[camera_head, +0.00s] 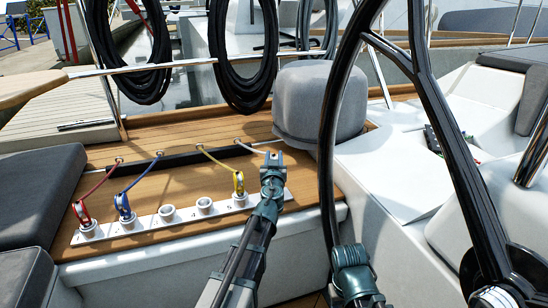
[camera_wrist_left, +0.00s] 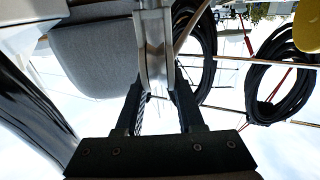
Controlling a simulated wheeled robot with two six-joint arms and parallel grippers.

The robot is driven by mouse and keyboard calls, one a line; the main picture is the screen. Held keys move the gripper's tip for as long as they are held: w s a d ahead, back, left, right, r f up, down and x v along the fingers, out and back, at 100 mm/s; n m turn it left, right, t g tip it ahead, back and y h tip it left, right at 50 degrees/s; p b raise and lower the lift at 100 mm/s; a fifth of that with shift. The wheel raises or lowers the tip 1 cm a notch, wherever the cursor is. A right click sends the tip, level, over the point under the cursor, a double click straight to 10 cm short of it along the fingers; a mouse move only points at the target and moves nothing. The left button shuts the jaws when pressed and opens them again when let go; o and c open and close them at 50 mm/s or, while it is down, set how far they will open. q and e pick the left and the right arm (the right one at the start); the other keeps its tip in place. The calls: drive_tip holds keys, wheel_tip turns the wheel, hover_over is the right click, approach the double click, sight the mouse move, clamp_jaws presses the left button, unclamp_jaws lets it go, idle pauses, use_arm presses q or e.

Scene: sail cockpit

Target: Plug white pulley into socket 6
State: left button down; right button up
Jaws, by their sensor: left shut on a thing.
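The white pulley (camera_wrist_left: 153,45) is between the fingers of my left gripper (camera_wrist_left: 157,95) in the left wrist view; the gripper is shut on it. In the head view, my left gripper (camera_head: 272,168) is over the right end of the white socket strip (camera_head: 186,218), with the white rope (camera_head: 253,149) running to it. The gripper and arm hide most of the pulley and the rightmost socket, so I cannot tell whether the pulley touches it. My right gripper (camera_head: 352,260) is low beside the steering wheel; its fingers are not clear.
A red pulley (camera_head: 82,213), blue pulley (camera_head: 123,207) and yellow pulley (camera_head: 239,184) stand in other sockets. Two sockets between blue and yellow are empty. A grey covered block (camera_head: 318,100) stands behind my left gripper. The black steering wheel (camera_head: 328,150) rises to its right.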

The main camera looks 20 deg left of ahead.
use_arm(q)
drive_tip(key=shift+f+b, duration=2.2)
drive_tip(key=shift+f, duration=0.05)
use_arm(e)
drive_tip(key=shift+f, duration=2.25)
use_arm(q)
drive_tip(key=shift+c, duration=2.2)
unclamp_jaws()
drive_tip(key=shift+s, duration=0.1)
